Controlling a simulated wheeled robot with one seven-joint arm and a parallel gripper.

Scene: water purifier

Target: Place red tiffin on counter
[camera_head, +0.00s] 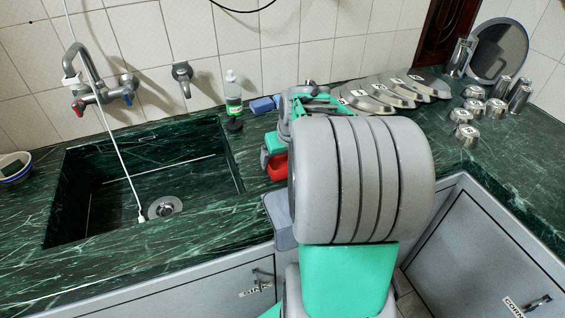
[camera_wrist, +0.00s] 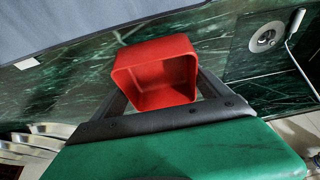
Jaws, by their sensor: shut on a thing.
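The red tiffin (camera_wrist: 157,72) is an open-topped red box, held between the two dark fingers of my gripper (camera_wrist: 160,85) in the wrist view. I see into its empty inside. In the head view a part of the red tiffin (camera_head: 277,167) shows just left of my arm, over the green marble counter (camera_head: 215,207) and right of the sink. My gripper (camera_head: 275,158) is mostly hidden there behind my own arm. The counter also shows behind the tiffin in the wrist view (camera_wrist: 85,75). I cannot tell whether the tiffin touches the counter.
The sink (camera_head: 150,185) lies to the left, with a tap (camera_head: 98,85) above it. A bottle (camera_head: 232,90) and a blue sponge (camera_head: 262,105) stand by the wall. Steel plates (camera_head: 395,90) and steel cups (camera_head: 470,115) fill the back right. Counter in front of the cups is clear.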

